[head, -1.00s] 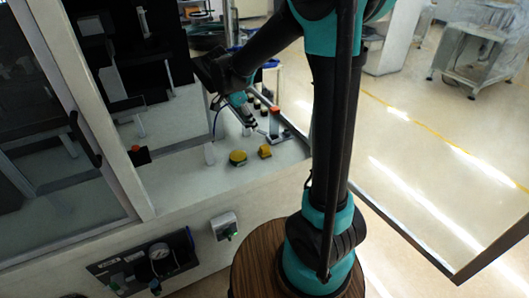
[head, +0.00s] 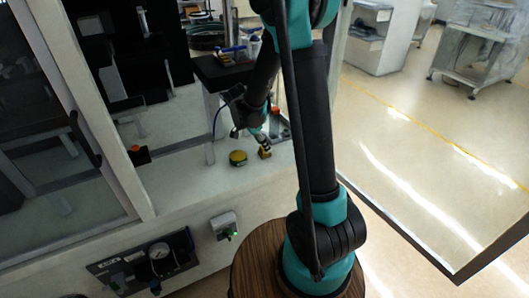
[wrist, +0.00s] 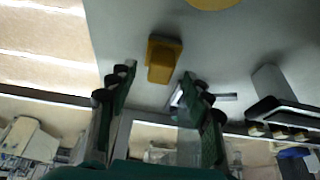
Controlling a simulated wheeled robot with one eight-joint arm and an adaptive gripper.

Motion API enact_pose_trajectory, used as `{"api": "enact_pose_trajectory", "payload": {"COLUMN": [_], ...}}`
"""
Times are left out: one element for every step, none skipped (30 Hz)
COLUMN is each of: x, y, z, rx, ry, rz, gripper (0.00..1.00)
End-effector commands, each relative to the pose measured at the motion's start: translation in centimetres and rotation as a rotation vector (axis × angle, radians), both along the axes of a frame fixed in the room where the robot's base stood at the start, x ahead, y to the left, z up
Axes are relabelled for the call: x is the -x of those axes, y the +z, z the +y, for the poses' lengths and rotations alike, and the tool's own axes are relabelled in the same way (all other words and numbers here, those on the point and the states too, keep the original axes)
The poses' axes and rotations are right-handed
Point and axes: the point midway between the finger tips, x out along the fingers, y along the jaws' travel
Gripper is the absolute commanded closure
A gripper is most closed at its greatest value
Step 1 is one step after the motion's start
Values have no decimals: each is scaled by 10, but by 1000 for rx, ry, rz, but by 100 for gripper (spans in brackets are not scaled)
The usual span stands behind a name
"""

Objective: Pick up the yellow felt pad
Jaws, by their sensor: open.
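Two yellow things lie on the pale worktop. One is a small yellow block (head: 265,154), with a raised part in the wrist view (wrist: 163,60). The other is a rounder yellow piece (head: 238,158) to its left in the head view, cut off at the top edge of the wrist view (wrist: 212,3). I cannot tell for certain which is the felt pad. My gripper (wrist: 157,77) is open and empty. The block shows just beyond and between its fingertips, apparently not touched. In the head view my gripper (head: 262,142) is close over the block, partly hiding it.
A red-topped thing (head: 275,112) stands behind the block near the worktop's right edge. A pale upright post (head: 209,140) stands left of my gripper. A dark-rimmed fixture (wrist: 285,112) is at the right in the wrist view. The worktop in front of the yellow pieces is clear.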

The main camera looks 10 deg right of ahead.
Motion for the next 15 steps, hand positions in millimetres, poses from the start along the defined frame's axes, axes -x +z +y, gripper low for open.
{"api": "enact_pose_trajectory", "payload": {"x": [-2,-2,-2,-3,-3,-3,-3,-3,-3,-3,-3,-3,-3,-3,-3], "y": [-7,-10,-14,-16,-18,-20,-21,-22,-22,-22,-22,-22,-22,-22,-22], "z": [-3,-4,-6,-7,-7,-8,-8,-9,-9,-9,-9,-9,-9,-9,-9], "rx": [0,0,0,0,0,0,0,0,0,0,0,0,0,0,0], "ry": [-2,-1,-1,0,0,0,1,1,1,1,1,1,1,1,1], "rz": [0,1,1,1,1,1,0,0,0,0,0,0,0,0,0], "gripper": [50,50,50,50,50,50,50,50,50,50,50,50,50,50,54]}}
